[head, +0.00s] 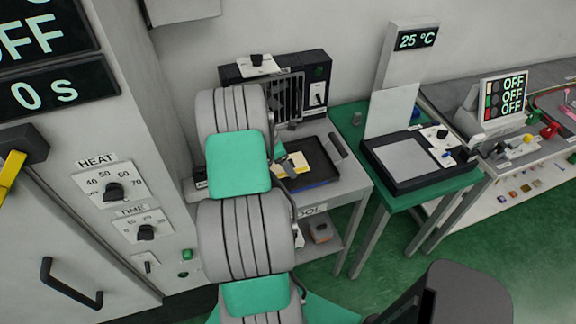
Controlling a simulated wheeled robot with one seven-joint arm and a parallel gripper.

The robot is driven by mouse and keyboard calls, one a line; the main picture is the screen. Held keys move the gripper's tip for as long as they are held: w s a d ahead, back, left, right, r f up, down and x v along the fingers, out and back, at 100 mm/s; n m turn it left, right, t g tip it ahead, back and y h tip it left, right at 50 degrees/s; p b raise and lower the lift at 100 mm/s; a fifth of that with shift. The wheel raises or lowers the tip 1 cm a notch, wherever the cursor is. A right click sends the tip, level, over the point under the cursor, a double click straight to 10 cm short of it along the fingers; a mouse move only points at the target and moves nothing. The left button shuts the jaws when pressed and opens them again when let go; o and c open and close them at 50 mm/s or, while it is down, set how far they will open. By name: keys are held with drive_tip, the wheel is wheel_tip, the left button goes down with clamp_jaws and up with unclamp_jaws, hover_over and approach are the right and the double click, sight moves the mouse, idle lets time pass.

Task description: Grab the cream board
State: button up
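The cream board (305,163) is a flat pale-yellow piece. It lies in or just above a dark blue-black tray (323,178) on the grey bench, in the middle of the head view. My gripper (288,167) is at the board's left side, mostly hidden behind my own grey and green arm. A small grey part of it overlaps the board in the picture. I cannot tell whether it touches the board or whether the fingers are open or shut.
A black fan unit (318,68) with a grille stands behind the tray. A green table (440,187) with a black-framed plate (405,160) is to the right. A large grey oven-like cabinet (95,130) with dials and a black handle fills the left. Green floor lies between.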

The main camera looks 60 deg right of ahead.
drive_tip(key=c, duration=0.4)
drive_tip(key=shift+r, duration=0.1)
